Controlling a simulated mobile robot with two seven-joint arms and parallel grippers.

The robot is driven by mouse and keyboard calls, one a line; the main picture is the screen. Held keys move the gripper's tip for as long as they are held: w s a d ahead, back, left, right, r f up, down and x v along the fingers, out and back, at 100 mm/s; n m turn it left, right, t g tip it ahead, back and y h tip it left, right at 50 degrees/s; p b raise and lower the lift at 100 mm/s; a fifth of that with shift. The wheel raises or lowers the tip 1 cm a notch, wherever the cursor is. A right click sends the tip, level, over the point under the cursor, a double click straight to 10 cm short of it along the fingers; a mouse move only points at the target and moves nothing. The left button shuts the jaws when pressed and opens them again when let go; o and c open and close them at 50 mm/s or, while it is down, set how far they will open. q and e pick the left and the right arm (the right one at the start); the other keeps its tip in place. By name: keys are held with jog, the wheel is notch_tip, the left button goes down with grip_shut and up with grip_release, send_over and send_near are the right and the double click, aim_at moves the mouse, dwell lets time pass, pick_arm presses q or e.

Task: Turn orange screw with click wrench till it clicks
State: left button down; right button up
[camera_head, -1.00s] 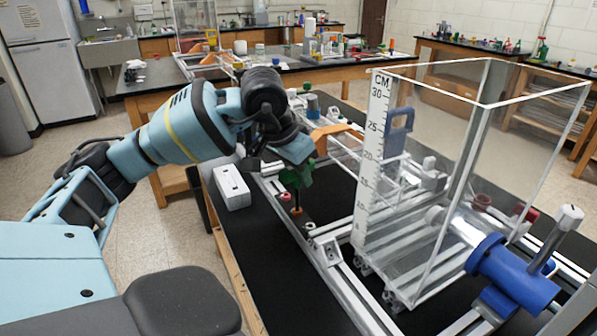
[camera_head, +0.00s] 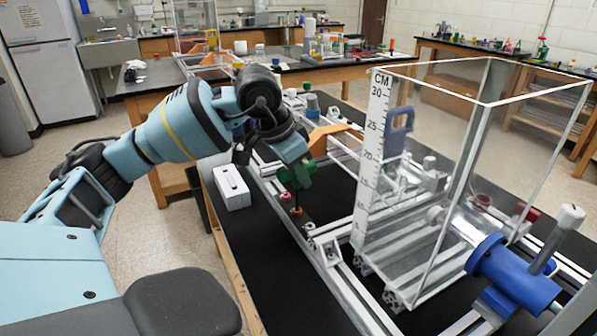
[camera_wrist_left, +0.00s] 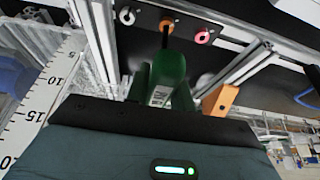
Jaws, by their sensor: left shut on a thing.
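The green click wrench (camera_head: 295,181) is upright in my left gripper (camera_head: 297,168), which is shut on it. Its thin dark shaft points down to the orange screw (camera_head: 296,211) on the dark strip of the frame. In the left wrist view the green wrench body (camera_wrist_left: 170,70) stands in front of my gripper, and its shaft tip meets the orange screw (camera_wrist_left: 166,23). Whether the tip is fully seated cannot be told. A pink screw (camera_wrist_left: 202,37) and a white screw (camera_wrist_left: 126,16) sit on either side of the orange one. My right gripper is not in view.
A tall clear tank with a centimetre ruler (camera_head: 371,150) stands right of the wrench, close to the rails. A blue clamp-like part (camera_head: 512,275) is at the front right. A white block (camera_head: 232,188) lies left of the frame. The black tabletop (camera_head: 270,275) in front is bare.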

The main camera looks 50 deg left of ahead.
pick_arm(q)
jog(key=shift+f+m, duration=0.15)
jog(key=shift+m, duration=0.15)
jog(key=shift+n+y, duration=0.3)
jog(key=shift+n, duration=0.7)
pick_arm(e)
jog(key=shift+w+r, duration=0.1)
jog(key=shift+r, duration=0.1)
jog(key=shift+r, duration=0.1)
